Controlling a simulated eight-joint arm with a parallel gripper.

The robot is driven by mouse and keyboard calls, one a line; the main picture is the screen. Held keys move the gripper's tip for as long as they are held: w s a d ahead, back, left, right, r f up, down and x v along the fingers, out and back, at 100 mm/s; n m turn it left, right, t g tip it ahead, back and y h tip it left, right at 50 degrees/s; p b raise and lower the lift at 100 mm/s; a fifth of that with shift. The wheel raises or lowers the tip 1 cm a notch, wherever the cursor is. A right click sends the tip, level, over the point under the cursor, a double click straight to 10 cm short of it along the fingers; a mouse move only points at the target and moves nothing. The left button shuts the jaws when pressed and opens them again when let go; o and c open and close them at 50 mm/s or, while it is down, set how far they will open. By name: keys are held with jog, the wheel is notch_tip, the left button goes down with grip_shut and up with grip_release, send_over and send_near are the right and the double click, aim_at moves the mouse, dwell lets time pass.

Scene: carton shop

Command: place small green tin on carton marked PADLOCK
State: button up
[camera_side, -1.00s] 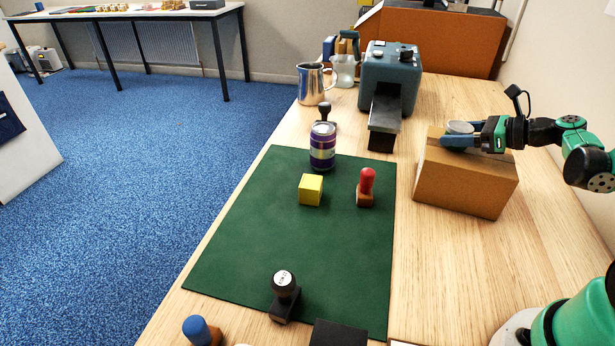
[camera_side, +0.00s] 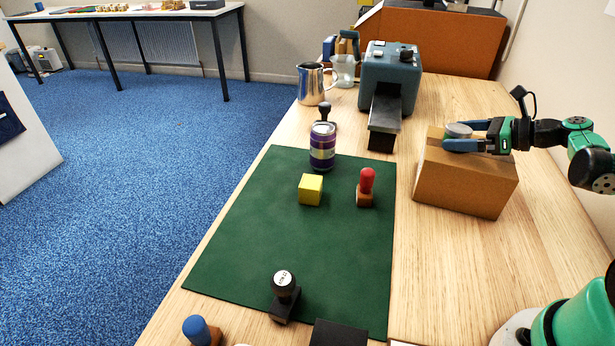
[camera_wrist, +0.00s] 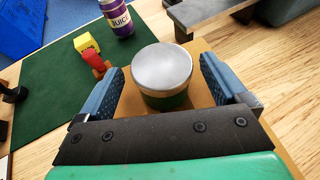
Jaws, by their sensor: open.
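The small green tin (camera_wrist: 163,77) stands upright on a brown carton, with a silver lid and a green lower side in the wrist view. In the side view the tin (camera_side: 459,130) shows as a grey lid near the carton's left top edge. The carton (camera_side: 463,182) is closed and taped; no PADLOCK mark is readable on the faces I see. It also shows under the tin in the wrist view (camera_wrist: 201,96). My gripper (camera_wrist: 160,86) is open, with its blue fingers on either side of the tin and gaps showing between them and it. The gripper (camera_side: 462,136) is low over the carton.
A green mat (camera_side: 270,237) holds a purple juice can (camera_side: 322,147), a yellow cube (camera_side: 311,189), a red-handled stamp (camera_side: 366,187) and a black stamp (camera_side: 284,296). A grey machine (camera_side: 390,85) and a metal jug (camera_side: 311,84) stand behind. Bare wood lies right of the mat.

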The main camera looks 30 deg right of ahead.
jog(key=v, duration=0.6)
jog(key=shift+s+d+r, duration=0.1)
jog(key=shift+s+r, duration=0.05)
jog(key=shift+s, duration=0.15)
